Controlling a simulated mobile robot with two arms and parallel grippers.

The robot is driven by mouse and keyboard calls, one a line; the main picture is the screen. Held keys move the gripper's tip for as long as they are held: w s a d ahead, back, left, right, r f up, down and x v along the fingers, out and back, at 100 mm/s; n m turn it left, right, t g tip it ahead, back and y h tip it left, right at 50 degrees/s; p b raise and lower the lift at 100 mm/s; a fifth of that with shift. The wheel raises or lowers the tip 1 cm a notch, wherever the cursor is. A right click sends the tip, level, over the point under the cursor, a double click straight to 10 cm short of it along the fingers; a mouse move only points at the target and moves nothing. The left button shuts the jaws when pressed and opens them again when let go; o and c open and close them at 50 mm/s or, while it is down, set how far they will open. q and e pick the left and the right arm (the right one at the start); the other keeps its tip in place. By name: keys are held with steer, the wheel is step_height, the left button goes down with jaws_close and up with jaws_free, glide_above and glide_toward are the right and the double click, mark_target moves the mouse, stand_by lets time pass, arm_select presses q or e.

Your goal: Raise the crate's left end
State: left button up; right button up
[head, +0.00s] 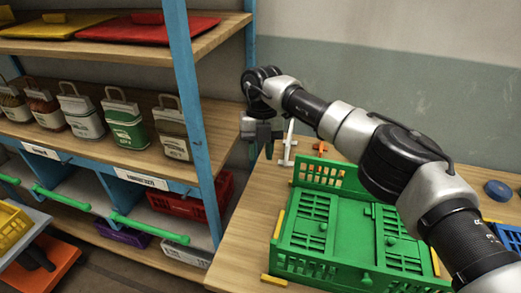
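The green crate (300,268) stands on the wooden table, its left end showing in full. Its far wall rises higher than the panels inside, which look like flat folded sides or a lid. My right arm crosses over the crate's right part and hides some of it. My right gripper (261,150) hangs beyond the crate's far left corner, near the table's far left edge and the shelf post. Its two dark fingers point down with a gap between them, and I see nothing held. It is apart from the crate. My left gripper is not in view.
A white stand (289,148) and a small orange object (321,149) are behind the crate. A blue disc (498,190) and a blue crate (510,236) are at the right.

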steer(key=b+v, duration=0.1)
steer(key=v, duration=0.9)
steer(key=shift+r, duration=0.35)
steer(key=shift+w, duration=0.15)
